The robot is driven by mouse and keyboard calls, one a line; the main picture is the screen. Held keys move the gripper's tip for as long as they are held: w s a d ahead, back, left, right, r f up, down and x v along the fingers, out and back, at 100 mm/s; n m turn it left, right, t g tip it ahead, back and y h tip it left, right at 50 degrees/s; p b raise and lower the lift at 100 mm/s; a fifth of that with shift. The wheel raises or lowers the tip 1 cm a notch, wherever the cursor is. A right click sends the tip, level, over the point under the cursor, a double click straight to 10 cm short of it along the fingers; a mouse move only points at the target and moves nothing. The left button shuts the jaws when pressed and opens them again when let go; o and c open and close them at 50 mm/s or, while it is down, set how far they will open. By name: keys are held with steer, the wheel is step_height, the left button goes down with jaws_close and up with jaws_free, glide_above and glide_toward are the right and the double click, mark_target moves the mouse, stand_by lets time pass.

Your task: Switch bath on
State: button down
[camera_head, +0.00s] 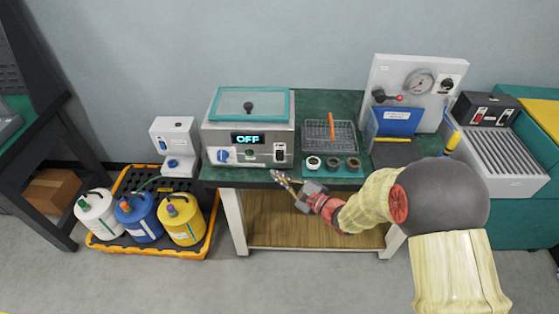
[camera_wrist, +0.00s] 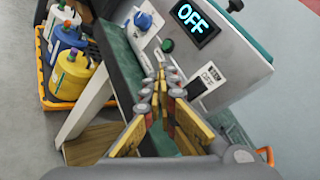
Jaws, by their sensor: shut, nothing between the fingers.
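The bath (camera_head: 248,127) is a grey box with a teal-framed lid, standing on the green bench. Its lit display (camera_head: 248,139) reads OFF, and the display also shows large in the wrist view (camera_wrist: 194,22). The front panel carries a blue knob (camera_head: 223,156), a green round button (camera_wrist: 168,46) and a rocker switch (camera_head: 279,152) labelled OFF, seen in the wrist view (camera_wrist: 195,89). My gripper (camera_head: 277,175) is shut and empty, in front of the panel and below the switch. In the wrist view its fingertips (camera_wrist: 160,67) overlap the panel's lower edge; contact cannot be told.
A wire basket with an orange handle (camera_head: 331,127) and several rings (camera_head: 333,163) lie right of the bath. A gauge panel (camera_head: 412,90) stands further right. Left are a small pump unit (camera_head: 176,146) and jugs (camera_head: 140,215) in an orange tray. Floor before the bench is clear.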

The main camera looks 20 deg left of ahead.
mark_target(280, 156)
steer(key=w, duration=0.1)
steer(key=w+b, duration=0.1)
steer(key=w, duration=0.1)
steer(key=w+a, duration=0.1)
steer(key=shift+w+f, duration=0.3)
steer(key=shift+w, duration=0.05)
stand_by(1.2)
steer(key=shift+w+a+b, duration=0.15)
steer(key=shift+w+b, duration=0.25)
steer(key=shift+b, duration=0.1)
steer(key=shift+w, duration=0.3)
stand_by(0.5)
steer(key=shift+s, duration=0.15)
steer(key=shift+s+b, duration=0.3)
steer(key=shift+s, duration=0.3)
